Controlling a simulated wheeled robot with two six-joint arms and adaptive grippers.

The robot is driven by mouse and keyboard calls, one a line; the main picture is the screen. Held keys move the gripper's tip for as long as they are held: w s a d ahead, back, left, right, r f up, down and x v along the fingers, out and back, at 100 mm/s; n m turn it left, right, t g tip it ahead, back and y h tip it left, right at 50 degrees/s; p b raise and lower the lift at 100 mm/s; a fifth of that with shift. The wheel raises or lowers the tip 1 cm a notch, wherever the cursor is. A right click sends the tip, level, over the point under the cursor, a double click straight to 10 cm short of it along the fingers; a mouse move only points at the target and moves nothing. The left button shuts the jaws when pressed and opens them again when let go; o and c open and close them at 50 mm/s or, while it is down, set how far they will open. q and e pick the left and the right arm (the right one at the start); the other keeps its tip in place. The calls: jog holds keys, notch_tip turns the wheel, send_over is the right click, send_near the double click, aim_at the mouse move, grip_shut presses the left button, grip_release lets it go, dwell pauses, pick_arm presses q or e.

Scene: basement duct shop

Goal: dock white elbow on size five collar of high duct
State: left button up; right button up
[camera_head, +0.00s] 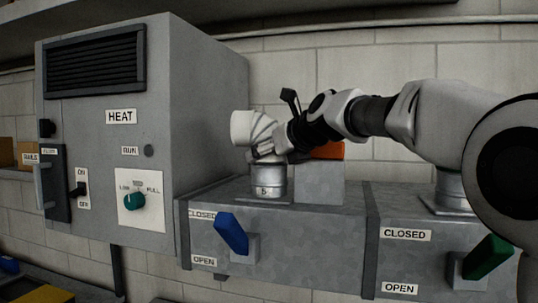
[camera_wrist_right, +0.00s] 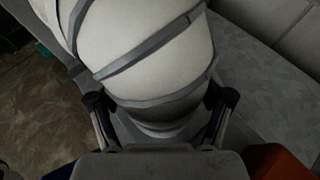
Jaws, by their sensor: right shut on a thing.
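The white elbow (camera_head: 248,129) is over the size five collar (camera_head: 269,182), a short metal ring marked 5 on top of the high grey duct (camera_head: 310,232). Its upper mouth points left. My right gripper (camera_head: 276,146) is shut on the elbow from the right. The elbow's lower end is right at the collar's top; I cannot tell if it is seated or just above. In the right wrist view the elbow (camera_wrist_right: 145,50), white with grey bands, fills the space between the two fingers (camera_wrist_right: 160,108). My left gripper is not in view.
A grey heater cabinet (camera_head: 110,140) stands left of the collar. A grey block (camera_head: 320,184) with an orange thing (camera_head: 329,151) sits just right of it. Blue (camera_head: 231,233) and green (camera_head: 487,257) damper handles stick out from the duct front. Another collar (camera_head: 450,189) is farther right.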

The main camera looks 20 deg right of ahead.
jog(key=shift+f, duration=0.2)
jog(key=o, duration=1.4)
jog(key=shift+o, duration=0.2)
